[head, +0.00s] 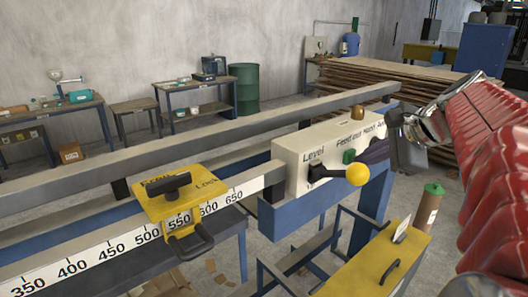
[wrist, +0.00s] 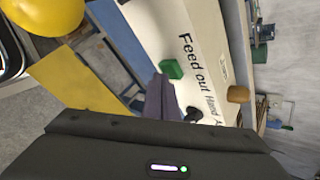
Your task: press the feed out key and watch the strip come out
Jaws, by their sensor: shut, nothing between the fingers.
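The green feed out key (head: 349,156) sits on the cream control box (head: 318,150), beside the label "Feed out". It also shows in the wrist view (wrist: 172,69), standing out from the panel. My gripper (head: 368,152) is shut and empty, its purple-grey fingers just right of the key in the head view. In the wrist view the fingertips (wrist: 160,80) are close beside the key; I cannot tell whether they touch it. The fingers hide part of the panel. I can make out no tape strip coming out.
A lever with a yellow ball (head: 358,174) juts from the box front near the gripper. A brown knob (head: 357,112) is on top. A yellow slide block (head: 180,200) sits on the numbered rail. A yellow box (head: 375,265) stands below.

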